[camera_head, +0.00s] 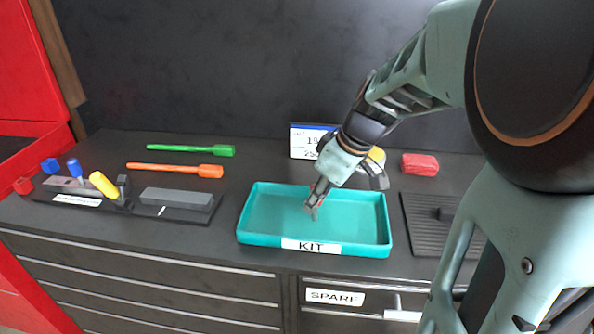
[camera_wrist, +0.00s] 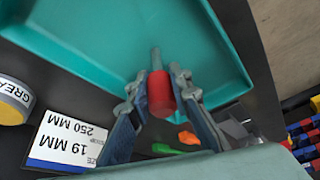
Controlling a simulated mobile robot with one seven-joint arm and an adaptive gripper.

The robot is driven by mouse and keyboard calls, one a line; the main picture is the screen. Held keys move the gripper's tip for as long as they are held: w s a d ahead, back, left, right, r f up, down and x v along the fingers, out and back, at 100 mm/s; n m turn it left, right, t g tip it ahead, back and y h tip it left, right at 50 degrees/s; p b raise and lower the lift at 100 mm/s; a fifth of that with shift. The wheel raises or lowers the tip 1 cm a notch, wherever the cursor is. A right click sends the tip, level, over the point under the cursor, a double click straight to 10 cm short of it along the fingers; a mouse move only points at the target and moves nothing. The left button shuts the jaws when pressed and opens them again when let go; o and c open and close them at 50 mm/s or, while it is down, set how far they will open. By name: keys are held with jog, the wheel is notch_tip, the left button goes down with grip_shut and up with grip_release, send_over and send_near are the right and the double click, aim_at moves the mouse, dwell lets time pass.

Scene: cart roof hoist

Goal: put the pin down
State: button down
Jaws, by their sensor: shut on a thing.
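The pin (camera_wrist: 159,94) has a red, rounded head and a thin grey shank, seen in the wrist view. My gripper (camera_head: 316,203) is shut on the red head, with a finger on each side, and the shank points away from my wrist. In the head view my gripper is over the teal tray (camera_head: 262,244) labelled KIT, fingers pointing down. The fingers hide most of the pin there, and I cannot tell whether its tip touches the tray floor. Nothing else shows in the tray.
A ribbed dark mat (camera_head: 424,225) lies right. Left are a green tool (camera_head: 190,149), an orange tool (camera_head: 175,169) and a dark rack (camera_head: 140,210) with coloured handles.

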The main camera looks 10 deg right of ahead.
jog(key=shift+f, duration=0.2)
jog(key=c, duration=1.8)
grip_release()
jog(key=shift+r, duration=0.1)
jog(key=shift+o, duration=0.2)
jog(key=shift+r, duration=0.1)
jog(key=shift+d+r+p, duration=0.1)
jog(key=shift+r+p, duration=0.25)
jog(key=p+v, duration=0.5)
jog(key=v, duration=0.6)
jog(key=shift+r+p, duration=0.15)
jog(key=shift+p, duration=0.2)
jog(key=shift+s, duration=0.15)
